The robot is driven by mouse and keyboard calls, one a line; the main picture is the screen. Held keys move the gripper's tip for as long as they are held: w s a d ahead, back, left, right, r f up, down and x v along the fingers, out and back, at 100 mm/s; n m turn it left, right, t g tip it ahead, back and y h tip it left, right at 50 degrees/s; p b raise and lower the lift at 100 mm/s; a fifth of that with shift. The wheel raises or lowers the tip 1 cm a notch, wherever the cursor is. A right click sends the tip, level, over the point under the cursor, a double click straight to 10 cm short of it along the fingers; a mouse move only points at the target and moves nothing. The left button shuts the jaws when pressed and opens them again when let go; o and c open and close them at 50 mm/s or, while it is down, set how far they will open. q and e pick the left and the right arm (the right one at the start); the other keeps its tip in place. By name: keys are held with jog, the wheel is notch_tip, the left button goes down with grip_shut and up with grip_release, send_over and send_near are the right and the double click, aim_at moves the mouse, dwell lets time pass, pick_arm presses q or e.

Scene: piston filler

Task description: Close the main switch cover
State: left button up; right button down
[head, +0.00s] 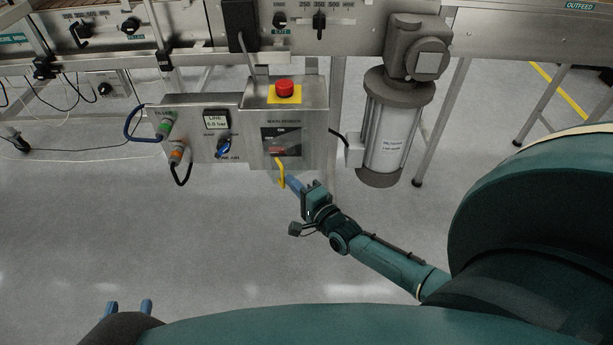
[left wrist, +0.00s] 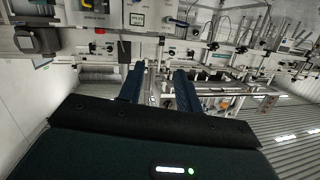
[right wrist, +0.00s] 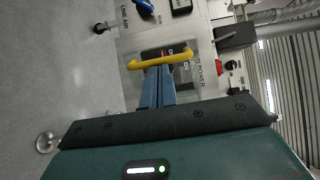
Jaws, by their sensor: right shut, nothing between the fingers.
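The main switch cover (head: 310,157) is a clear panel with a yellow handle (head: 282,172) on the front of the grey control box. Behind it is a dark main switch plate (head: 281,141) with a red part. How far the cover stands open is hard to tell. My right gripper (head: 293,184) is shut and empty, with its blue fingertips close to the handle. In the right wrist view the yellow handle (right wrist: 162,58) crosses just beyond the fingertips (right wrist: 157,72); contact cannot be told. My left gripper (head: 129,306) is open and empty, low at the left, far from the box.
A red emergency button (head: 284,88) on a yellow plate sits on top of the box. A pressure display (head: 216,119), a blue air valve (head: 223,147) and cable plugs (head: 176,152) are to the left. A motor cylinder (head: 386,130) stands right. The floor in front is clear.

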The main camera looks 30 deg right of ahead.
aim_at(273, 171)
jog(key=w+a+h, duration=0.1)
jog(key=w+a+m+h, duration=0.1)
jog(key=w, duration=0.1)
jog(key=shift+a+f, duration=0.1)
jog(key=shift+a, duration=0.15)
jog(key=shift+w+a+b, duration=0.35)
jog(key=shift+w+b, duration=0.05)
jog(key=shift+w, duration=0.15)
jog(key=shift+w+a+b, duration=0.3)
jog(key=shift+w+b, duration=0.05)
jog(key=shift+w, duration=0.2)
pick_arm(q)
jog(key=shift+w+d+t, duration=0.1)
jog(key=shift+d+t, duration=0.05)
jog(key=shift+t, duration=0.35)
pick_arm(e)
jog(key=shift+w+a, duration=0.15)
jog(key=shift+w, duration=0.25)
pick_arm(q)
jog(key=shift+h, duration=0.4)
